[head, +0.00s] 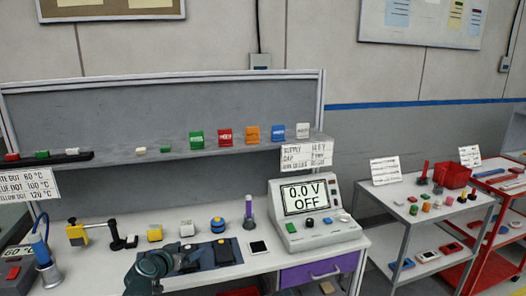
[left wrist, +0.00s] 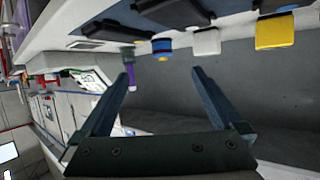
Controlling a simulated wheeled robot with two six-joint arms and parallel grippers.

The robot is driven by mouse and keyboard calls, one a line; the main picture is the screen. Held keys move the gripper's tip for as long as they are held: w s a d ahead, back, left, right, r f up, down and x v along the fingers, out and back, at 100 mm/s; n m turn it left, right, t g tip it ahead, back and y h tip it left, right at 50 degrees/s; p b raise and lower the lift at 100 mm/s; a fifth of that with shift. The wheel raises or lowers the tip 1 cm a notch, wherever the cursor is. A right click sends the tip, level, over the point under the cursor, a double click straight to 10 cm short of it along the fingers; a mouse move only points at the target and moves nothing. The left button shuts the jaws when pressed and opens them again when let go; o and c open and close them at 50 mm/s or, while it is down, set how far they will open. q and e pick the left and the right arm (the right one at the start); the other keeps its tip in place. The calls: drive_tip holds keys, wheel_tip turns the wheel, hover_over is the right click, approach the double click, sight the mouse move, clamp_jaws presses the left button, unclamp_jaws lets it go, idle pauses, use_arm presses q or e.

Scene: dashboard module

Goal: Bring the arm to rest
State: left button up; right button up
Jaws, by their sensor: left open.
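The fingers appear apart from the bench objects. My right gripper is not in view.
The bench holds a power supply (head: 312,226) reading 0.0 V OFF, a purple-handled tool (head: 249,210), a blue-yellow knob (head: 217,224), a white block (head: 187,228) and a yellow block (head: 155,232). A shelf (head: 110,158) runs behind. A grey cart (head: 385,200) stands right.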

use_arm(q)
drive_tip(key=s+d+f+m+g+p, duration=0.1)
drive_tip(key=s+d+f+g, duration=0.15)
drive_tip(key=d, duration=0.25)
drive_tip(key=s+d+f+g+h, duration=0.1)
drive_tip(key=s+d+f+g, duration=0.1)
drive_tip(key=s+d, duration=0.25)
drive_tip(key=s+d+f+m+g+p, duration=0.1)
drive_tip(key=s+d+f+g, duration=0.15)
drive_tip(key=d, duration=0.35)
drive_tip(key=s+d+f+g+y+p, duration=0.1)
drive_tip(key=s+g+y, duration=0.2)
drive_tip(key=s, duration=0.6)
drive_tip(key=s+d+f+n+g+y, duration=0.1)
drive_tip(key=s+d+g+y, duration=0.1)
drive_tip(key=s, duration=0.7)
drive_tip(key=shift+f+g+y+p, duration=0.35)
drive_tip(key=shift+g+y, duration=0.15)
drive_tip(key=shift+g, duration=0.1)
drive_tip(key=shift+s+d, duration=0.1)
